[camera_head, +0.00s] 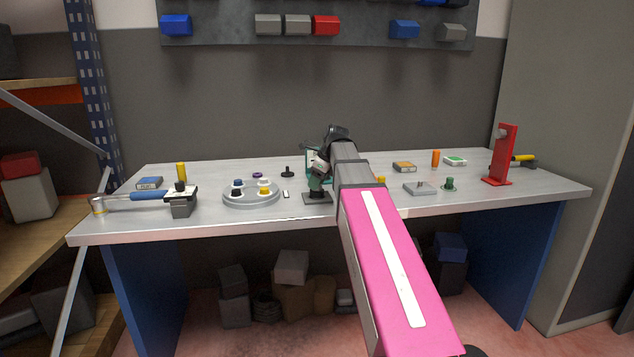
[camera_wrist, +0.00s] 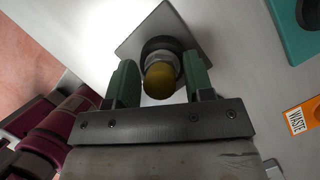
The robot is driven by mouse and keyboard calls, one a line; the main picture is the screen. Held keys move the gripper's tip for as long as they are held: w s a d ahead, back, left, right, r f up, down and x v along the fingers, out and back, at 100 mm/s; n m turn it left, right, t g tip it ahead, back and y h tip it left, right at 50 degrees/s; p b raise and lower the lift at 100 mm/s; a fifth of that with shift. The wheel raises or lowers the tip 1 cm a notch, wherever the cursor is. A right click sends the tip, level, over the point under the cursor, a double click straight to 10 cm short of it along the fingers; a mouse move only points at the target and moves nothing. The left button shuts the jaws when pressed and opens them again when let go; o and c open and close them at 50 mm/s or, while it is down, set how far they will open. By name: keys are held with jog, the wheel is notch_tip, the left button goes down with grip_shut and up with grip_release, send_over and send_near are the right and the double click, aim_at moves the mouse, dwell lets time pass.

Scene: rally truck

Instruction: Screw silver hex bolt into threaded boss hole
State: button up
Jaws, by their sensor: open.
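In the wrist view, a silver hex piece (camera_wrist: 164,59) with a rounded brass-coloured end (camera_wrist: 159,80) stands at a dark round boss (camera_wrist: 160,45) on a grey square plate (camera_wrist: 190,24). The dark boss hides how deep the hex piece sits, and no thread shows. My gripper (camera_wrist: 160,82) is open, with one green finger on each side of the brass-coloured end and gaps visible between. In the head view, my gripper (camera_head: 318,184) is low over the dark plate (camera_head: 316,198) near the table's middle, and my arm partly hides the area behind it.
A round grey tray (camera_head: 251,204) with several small pieces stands left. A flat grey block (camera_head: 421,188), a green knob (camera_head: 449,184) and a red stand (camera_head: 504,155) are right. An orange WASTE label (camera_wrist: 302,116) shows.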

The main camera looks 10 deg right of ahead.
jog(key=shift+n, duration=0.5)
jog(key=shift+n+g+y, duration=0.3)
jog(key=shift+n+g, duration=0.2)
jog(key=shift+n, duration=0.3)
jog(key=shift+c, duration=0.3)
jog(key=c, duration=0.5)
jog(key=shift+m+t, duration=0.3)
jog(key=shift+m, duration=0.6)
jog(key=shift+m+t+h, duration=0.3)
jog(key=shift+m+h, duration=0.1)
jog(key=shift+m, duration=0.4)
